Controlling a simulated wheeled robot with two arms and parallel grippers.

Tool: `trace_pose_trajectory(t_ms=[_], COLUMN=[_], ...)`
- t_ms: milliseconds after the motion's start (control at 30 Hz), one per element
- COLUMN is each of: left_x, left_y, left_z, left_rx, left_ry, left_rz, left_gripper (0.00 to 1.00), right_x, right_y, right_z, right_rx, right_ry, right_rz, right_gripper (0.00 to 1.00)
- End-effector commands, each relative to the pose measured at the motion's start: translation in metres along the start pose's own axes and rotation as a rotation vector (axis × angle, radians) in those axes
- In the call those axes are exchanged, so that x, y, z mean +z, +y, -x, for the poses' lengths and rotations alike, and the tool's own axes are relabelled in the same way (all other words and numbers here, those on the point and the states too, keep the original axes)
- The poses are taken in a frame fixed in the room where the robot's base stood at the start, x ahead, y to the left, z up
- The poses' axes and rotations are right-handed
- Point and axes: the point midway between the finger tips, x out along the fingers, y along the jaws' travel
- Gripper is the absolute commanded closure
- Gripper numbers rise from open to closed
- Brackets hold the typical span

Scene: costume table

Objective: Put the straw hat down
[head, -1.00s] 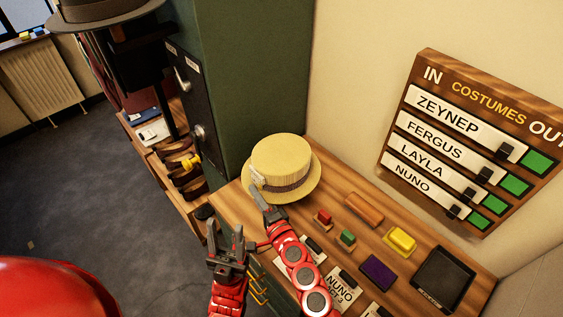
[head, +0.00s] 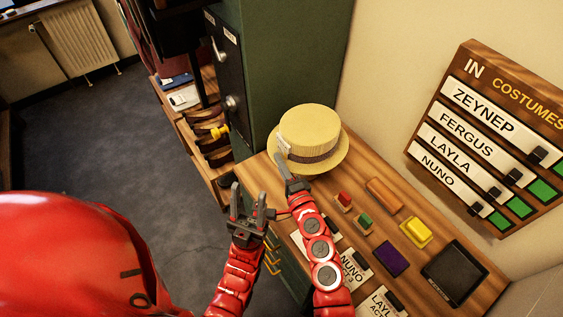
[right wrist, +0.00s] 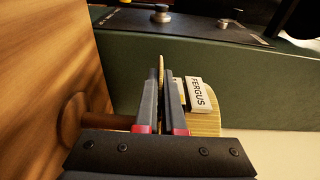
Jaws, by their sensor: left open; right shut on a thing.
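The straw hat (head: 312,137), pale yellow with a dark band, is upright at the far left end of the wooden table (head: 462,234), beside the green locker. My right gripper (head: 293,184) is shut on its near brim. In the right wrist view, the brim (right wrist: 161,72) is edge-on between the fingers (right wrist: 164,105), and a white FERGUS tag (right wrist: 197,94) hangs beside it. The brim looks apart from the wood at left; contact below the hat is hidden. My left gripper (head: 250,212) is open and empty, left of the right one, near the table's left edge.
A green locker (head: 295,60) stands close behind the hat. Red block (head: 344,200), green block (head: 364,221), brown bar (head: 384,194), yellow block (head: 416,232), purple card (head: 392,258), black tray (head: 480,275) and name cards (head: 355,268) occupy the table. A costumes board (head: 490,130) hangs right.

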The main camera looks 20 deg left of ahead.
Motion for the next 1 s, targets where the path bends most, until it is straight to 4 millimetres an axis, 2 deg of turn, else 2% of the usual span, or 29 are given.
trace_pose_trajectory(t_ms=[33,100,400,600,867,1000], left_x=[-0.001,-0.002,-0.003,-0.003,-0.003,-0.006], left_y=[0.000,-0.001,-0.001,-0.001,-0.001,-0.002], left_z=[-0.009,-0.015,-0.019,-0.020,-0.020,-0.035], left_rx=[0.000,0.000,0.000,0.000,0.000,0.000], left_ry=[0.000,-0.001,0.000,0.000,0.000,0.000], left_rz=[0.000,0.000,0.000,0.000,0.000,0.000], left_gripper=[0.50,0.50,0.50,0.50,0.50,0.50], right_x=[-0.001,-0.001,0.000,0.000,0.000,0.000], right_y=[-0.013,-0.025,-0.059,-0.068,-0.069,-0.084], right_z=[0.000,0.000,0.000,0.000,0.000,0.000], right_rx=[-0.002,0.000,-0.004,-0.001,0.000,0.000], right_ry=[0.002,0.003,0.000,-0.001,0.000,-0.001], right_rz=[-0.003,-0.003,-0.001,-0.001,0.000,0.000], right_gripper=[1.00,1.00,1.00,1.00,1.00,1.00])
